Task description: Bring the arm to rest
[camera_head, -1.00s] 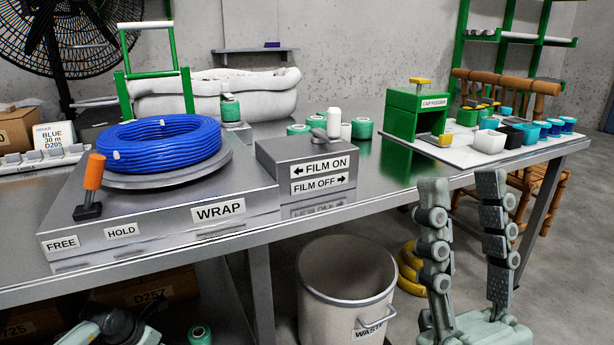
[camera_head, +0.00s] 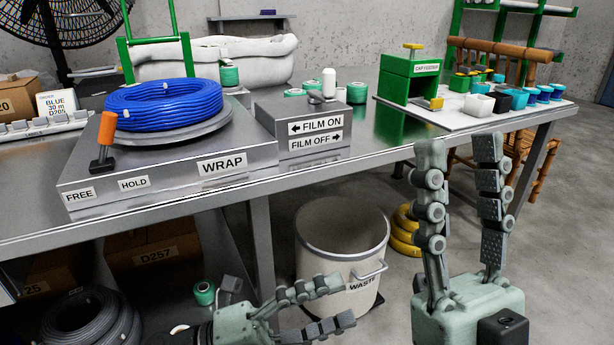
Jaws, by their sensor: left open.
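My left gripper (camera_head: 343,300) is low at the bottom centre, in front of the bench and below its top. Its fingers point right, apart, with nothing between them. My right gripper (camera_head: 460,143) stands upright at the lower right, fingers pointing up and apart, with nothing between them. It is in front of the bench's right part, touching nothing that I can see. The blue cable coil (camera_head: 163,104) lies on the round grey turntable (camera_head: 170,140) of the wrap station, clear of both grippers. The orange-handled lever (camera_head: 106,140) stands at the FREE end.
The waste bin (camera_head: 340,240) stands on the floor just behind my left gripper. The steel bench edge (camera_head: 370,158) runs above it. The film switch box (camera_head: 300,125), green cap feeder (camera_head: 410,78) and small cups (camera_head: 520,98) stand on the bench. Dark coils (camera_head: 90,320) lie beneath.

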